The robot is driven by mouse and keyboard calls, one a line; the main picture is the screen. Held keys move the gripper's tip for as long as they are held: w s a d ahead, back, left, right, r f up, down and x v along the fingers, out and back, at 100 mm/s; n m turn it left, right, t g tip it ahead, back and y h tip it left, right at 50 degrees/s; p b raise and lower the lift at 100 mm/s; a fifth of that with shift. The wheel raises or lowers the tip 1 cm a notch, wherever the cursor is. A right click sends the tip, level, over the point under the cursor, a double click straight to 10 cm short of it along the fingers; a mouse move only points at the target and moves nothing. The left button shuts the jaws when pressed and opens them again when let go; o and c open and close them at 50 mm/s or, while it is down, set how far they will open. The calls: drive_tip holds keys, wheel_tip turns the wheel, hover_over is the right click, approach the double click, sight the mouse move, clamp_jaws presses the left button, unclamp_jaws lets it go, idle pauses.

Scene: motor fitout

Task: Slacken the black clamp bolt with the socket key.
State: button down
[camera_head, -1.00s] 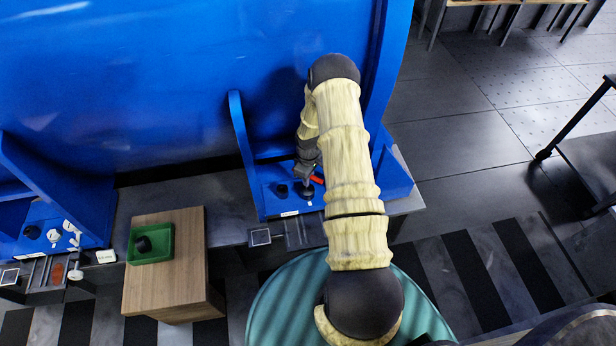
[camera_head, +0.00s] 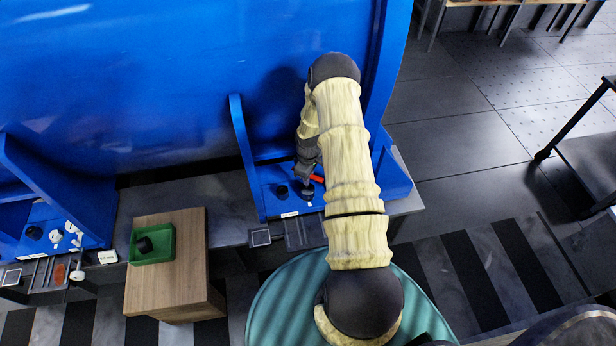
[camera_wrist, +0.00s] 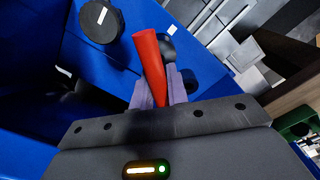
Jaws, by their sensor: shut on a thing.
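My gripper (camera_wrist: 157,88) is shut on the red handle (camera_wrist: 149,58) of what looks like the socket key. In the wrist view the handle slants up and left from between the fingers. A dark rounded part (camera_wrist: 167,46) shows behind the handle; I cannot tell whether it is the key's head or a bolt. A black round head with a white label (camera_wrist: 101,21) stands to its left, apart from the fingers. In the head view two dark round heads, one at left (camera_head: 282,190) and one at right (camera_head: 307,191), sit on the blue bracket. The red handle (camera_head: 317,178) shows just above the right one. Any key-to-bolt contact is hidden.
Blue bracket walls (camera_head: 242,142) rise close around my gripper. A grey ledge (camera_head: 232,228) with small tool slots runs in front. A wooden block (camera_head: 141,280) carries a green tray (camera_head: 168,252) holding a dark piece. Another blue bracket (camera_head: 62,200) stands at left.

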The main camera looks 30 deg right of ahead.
drive_tip(key=shift+r+p, duration=2.2)
drive_tip(key=shift+r, duration=1.05)
